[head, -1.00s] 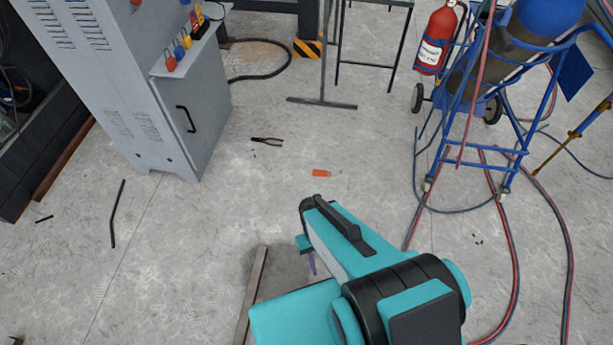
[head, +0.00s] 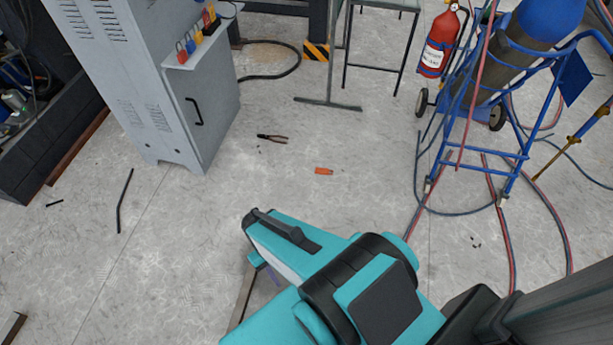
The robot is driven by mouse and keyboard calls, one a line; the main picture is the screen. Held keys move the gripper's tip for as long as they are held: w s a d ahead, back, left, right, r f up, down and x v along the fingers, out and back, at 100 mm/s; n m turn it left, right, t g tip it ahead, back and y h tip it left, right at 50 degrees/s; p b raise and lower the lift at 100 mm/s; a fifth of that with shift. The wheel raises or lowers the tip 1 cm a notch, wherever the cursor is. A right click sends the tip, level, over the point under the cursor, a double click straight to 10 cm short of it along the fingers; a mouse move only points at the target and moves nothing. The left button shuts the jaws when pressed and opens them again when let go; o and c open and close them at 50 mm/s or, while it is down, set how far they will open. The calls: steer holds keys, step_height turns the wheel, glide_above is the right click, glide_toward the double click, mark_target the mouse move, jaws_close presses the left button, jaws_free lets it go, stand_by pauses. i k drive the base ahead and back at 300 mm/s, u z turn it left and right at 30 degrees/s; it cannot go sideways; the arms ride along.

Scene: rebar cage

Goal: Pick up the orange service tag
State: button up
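The orange service tag (head: 324,171) lies flat on the bare concrete floor near the middle of the head view. It is small and nothing touches it. My teal and black arm fills the lower middle of the view, in front of the tag and apart from it in the picture. I cannot make out my gripper's fingers; they are out of sight or hidden by the arm.
Black-handled pliers (head: 272,138) lie left of the tag. A grey cabinet (head: 212,115) with padlocks stands at left. A blue cylinder cart (head: 480,150) with trailing hoses stands at right, beside a red extinguisher (head: 438,45). Floor around the tag is clear.

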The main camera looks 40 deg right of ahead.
mark_target(324, 171)
steer(key=i, duration=0.95)
steer(key=u, duration=0.15)
steer(key=k, duration=0.9)
steer(key=z, duration=0.15)
steer(key=i, duration=0.8)
